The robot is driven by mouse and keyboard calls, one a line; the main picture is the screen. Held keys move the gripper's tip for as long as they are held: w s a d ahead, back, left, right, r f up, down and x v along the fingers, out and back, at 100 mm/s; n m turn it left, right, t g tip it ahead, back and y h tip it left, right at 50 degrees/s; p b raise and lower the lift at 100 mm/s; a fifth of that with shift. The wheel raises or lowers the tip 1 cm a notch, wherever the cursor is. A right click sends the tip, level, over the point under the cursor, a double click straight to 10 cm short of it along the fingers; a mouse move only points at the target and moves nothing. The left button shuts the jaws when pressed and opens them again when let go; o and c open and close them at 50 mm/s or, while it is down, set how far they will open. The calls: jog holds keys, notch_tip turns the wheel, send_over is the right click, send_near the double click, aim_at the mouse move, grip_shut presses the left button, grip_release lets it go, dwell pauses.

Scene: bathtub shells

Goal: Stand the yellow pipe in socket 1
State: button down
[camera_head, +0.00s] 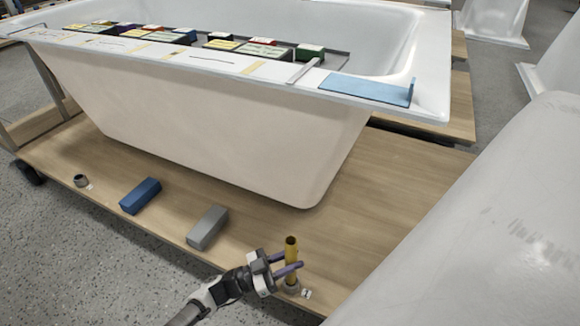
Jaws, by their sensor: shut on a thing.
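The yellow pipe (291,246) stands upright, or nearly so, near the front edge of the wooden platform. My gripper (290,263) reaches in from the lower left and is shut on the pipe, with its purple fingers to either side. The pipe's open top shows above the fingers. Its lower end meets a grey round socket (292,289); I cannot tell how deep it sits. A small white tag (307,294) lies beside this socket, too small to read. Another grey round socket (81,181) sits at the platform's left end, with no pipe in it.
A blue block (140,196) and a grey block (207,228) lie on the wooden platform (400,190) left of the pipe. A white bathtub shell (210,120) stands behind, with boxes and a blue bracket (368,90) on its rim. Another white shell (490,230) fills the right.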

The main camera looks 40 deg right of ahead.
jog(key=shift+f+b, duration=1.3)
jog(key=shift+f, duration=0.55)
jog(key=c, duration=1)
grip_release()
jog(key=shift+c, duration=0.2)
jog(key=p+v, duration=0.1)
jog(key=v, duration=1.2)
jog(key=shift+a, duration=0.35)
jog(key=shift+w, duration=0.1)
